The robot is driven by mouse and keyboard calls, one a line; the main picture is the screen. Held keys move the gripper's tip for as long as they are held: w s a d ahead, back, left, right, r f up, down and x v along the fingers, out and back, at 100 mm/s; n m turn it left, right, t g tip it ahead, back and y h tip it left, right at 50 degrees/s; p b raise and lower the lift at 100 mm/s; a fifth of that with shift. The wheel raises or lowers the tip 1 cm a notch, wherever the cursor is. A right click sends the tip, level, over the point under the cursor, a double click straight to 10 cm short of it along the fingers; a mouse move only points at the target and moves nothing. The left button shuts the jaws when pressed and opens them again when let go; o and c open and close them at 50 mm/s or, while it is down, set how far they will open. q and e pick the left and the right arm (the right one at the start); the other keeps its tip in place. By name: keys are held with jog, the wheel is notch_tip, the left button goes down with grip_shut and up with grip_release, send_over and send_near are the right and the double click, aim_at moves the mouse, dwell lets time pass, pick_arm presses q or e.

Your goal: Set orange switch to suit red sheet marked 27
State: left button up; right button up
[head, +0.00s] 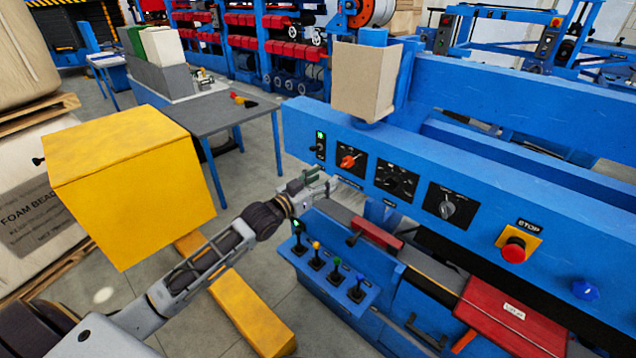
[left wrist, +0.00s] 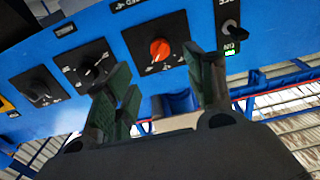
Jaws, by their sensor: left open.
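The orange switch (head: 348,161) is a round knob on a black plate on the blue machine's front panel. It also shows in the left wrist view (left wrist: 160,49), where a white scale surrounds it; its figures are too small to read. My left gripper (head: 318,184) is open and empty, just below and left of the switch. In the left wrist view its green fingers (left wrist: 160,80) are spread apart below the knob, not visibly touching it. A red sheet (head: 490,315) with a small white label (head: 514,311) lies at the lower right; its number is unreadable. My right gripper is not in view.
More dials, including a grey knob (head: 447,209), sit right of the switch. A red stop button (head: 514,250) is farther right. Several small levers (head: 317,262) stand on a ledge below my gripper. A yellow box (head: 130,185) is at left.

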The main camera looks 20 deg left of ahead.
pick_arm(q)
jog(key=shift+s+a, duration=0.2)
jog(key=shift+s, duration=0.45)
jog(key=shift+m, duration=0.3)
